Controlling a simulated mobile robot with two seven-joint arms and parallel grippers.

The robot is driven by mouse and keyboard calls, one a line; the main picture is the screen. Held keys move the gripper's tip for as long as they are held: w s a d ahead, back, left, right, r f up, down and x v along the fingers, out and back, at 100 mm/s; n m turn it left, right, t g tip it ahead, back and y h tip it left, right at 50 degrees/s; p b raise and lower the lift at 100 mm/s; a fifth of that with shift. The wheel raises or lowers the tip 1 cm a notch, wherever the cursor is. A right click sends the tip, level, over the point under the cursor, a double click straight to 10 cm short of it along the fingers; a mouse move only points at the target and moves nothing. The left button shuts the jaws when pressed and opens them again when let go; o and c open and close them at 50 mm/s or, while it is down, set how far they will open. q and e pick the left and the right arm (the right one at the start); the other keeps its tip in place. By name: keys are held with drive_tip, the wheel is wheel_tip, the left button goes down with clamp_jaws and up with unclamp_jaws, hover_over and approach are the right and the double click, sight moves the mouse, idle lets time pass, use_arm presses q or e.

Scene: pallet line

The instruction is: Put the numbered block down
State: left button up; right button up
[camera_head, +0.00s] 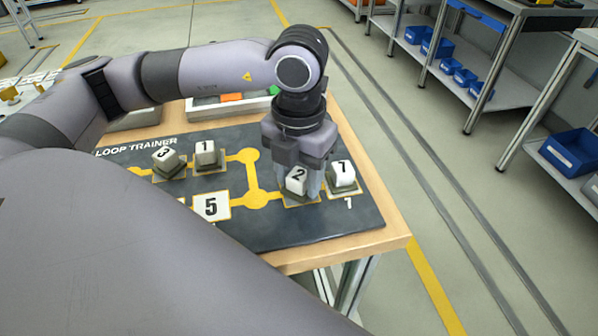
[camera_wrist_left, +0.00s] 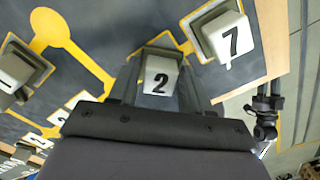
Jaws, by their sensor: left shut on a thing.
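My left gripper (camera_head: 300,187) points down over the right part of the dark board and is shut on the white block numbered 2 (camera_head: 295,178). The block also shows between the two fingers in the left wrist view (camera_wrist_left: 159,79). It is upright at a yellow-edged square (camera_head: 303,203) on the board. I cannot tell whether its underside touches the board. My right gripper is not in view.
Block 7 (camera_head: 342,175) stands close to the right of my left gripper. Blocks 1 (camera_head: 206,153) and 3 (camera_head: 165,159) stand farther left. A tray (camera_head: 203,107) with coloured pieces lies behind the board (camera_head: 330,222).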

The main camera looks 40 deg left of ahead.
sight(298, 175)
use_arm(q)
drive_tip(key=shift+f, duration=0.15)
drive_tip(key=o, duration=1.1)
wheel_tip(298, 175, up, 12)
drive_tip(key=shift+r+p, duration=0.25)
drive_tip(key=shift+p, duration=0.1)
